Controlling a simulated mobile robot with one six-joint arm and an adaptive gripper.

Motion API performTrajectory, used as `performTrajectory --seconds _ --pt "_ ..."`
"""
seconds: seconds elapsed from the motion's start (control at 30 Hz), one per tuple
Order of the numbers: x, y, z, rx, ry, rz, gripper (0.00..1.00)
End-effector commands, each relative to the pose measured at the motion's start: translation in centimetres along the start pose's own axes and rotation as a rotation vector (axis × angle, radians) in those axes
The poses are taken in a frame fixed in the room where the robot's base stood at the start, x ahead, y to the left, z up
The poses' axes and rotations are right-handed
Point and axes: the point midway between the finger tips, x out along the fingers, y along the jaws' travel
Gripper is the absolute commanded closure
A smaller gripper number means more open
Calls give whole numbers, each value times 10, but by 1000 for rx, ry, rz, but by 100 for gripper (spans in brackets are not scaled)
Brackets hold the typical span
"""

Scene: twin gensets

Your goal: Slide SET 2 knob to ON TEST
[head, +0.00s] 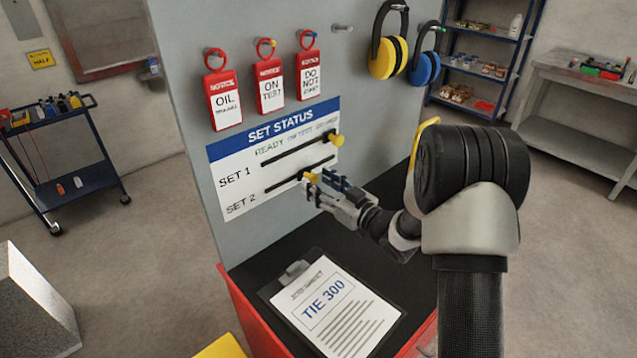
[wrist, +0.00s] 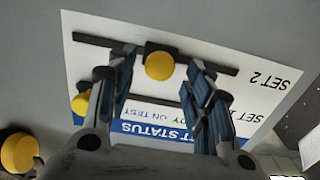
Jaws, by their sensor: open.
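The SET STATUS board (head: 225,160) is fixed on the grey panel and has two dark slots. The yellow SET 2 knob (head: 311,178) is on the lower slot, near its middle. In the wrist view, which is upside down, this knob (wrist: 159,66) shows between my two fingers, with gaps on both sides. My gripper (head: 319,184) is open at the SET 2 slot; I cannot tell contact. The yellow SET 1 knob (head: 336,140) is at the right end of the upper slot.
Red tags (head: 270,88) hang above the board. Yellow earmuffs (head: 387,58) and blue earmuffs (head: 425,68) hang at upper right. A clipboard (head: 335,305) lies on the black top below. A blue trolley (head: 75,190) stands at left.

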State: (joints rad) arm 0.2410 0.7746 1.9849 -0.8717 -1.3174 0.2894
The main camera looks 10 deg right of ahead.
Motion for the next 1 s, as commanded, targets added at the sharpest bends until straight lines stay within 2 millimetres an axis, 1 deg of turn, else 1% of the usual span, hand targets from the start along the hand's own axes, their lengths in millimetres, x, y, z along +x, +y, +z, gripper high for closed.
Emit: performTrajectory --seconds 0.3,0.4,0.5,0.6,0.7,1.0 --pt "-66 2 0 1 -1 6 53" --pt "-85 1 0 2 0 4 53" --pt "-98 1 0 0 0 3 53" --pt "-107 1 0 0 1 3 53" --pt "-110 0 0 0 0 1 53" --pt "-110 0 0 0 0 1 53"
